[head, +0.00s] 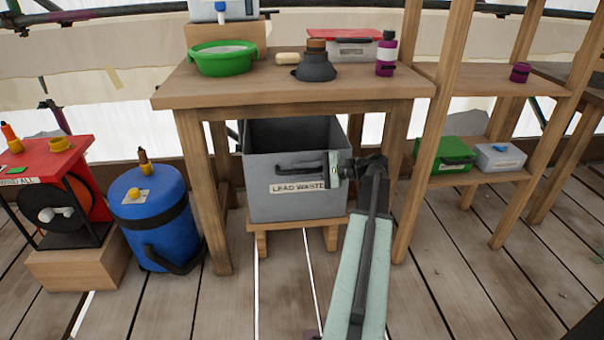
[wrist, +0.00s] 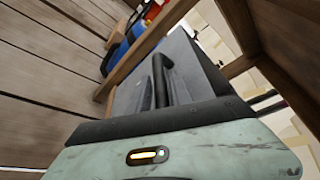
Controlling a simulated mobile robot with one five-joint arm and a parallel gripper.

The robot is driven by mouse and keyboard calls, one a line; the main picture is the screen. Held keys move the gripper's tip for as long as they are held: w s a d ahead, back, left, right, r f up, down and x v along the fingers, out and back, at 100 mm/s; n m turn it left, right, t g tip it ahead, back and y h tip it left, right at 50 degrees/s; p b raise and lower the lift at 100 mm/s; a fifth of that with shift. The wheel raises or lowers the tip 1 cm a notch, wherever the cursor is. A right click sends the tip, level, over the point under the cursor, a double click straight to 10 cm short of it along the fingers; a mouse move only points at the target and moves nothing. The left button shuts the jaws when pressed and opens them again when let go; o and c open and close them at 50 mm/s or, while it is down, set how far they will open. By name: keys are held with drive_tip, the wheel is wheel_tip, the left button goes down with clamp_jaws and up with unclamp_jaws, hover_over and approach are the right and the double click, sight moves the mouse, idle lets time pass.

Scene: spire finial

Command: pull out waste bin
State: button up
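The waste bin (head: 270,205) is a grey open-topped box labelled "LEAD WASTE". It stands on a low wooden stand under the workbench. Its dark handle (head: 298,168) runs across the front above the label. My gripper (head: 332,168) is at the right end of the handle, in front of the bin; I cannot tell whether it touches. In the wrist view the grey bin (wrist: 200,70) and its dark handle (wrist: 160,82) show beyond my pale green gripper body. The fingertips do not show clearly, so their opening is hidden.
The workbench (head: 270,95) has wooden legs on both sides of the bin. A blue drum (head: 150,225) and a red machine (head: 75,165) stand to the left. A shelf (head: 475,178) with green and grey boxes is to the right. The plank floor in front is clear.

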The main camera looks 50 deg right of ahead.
clamp_jaws()
idle(1.4)
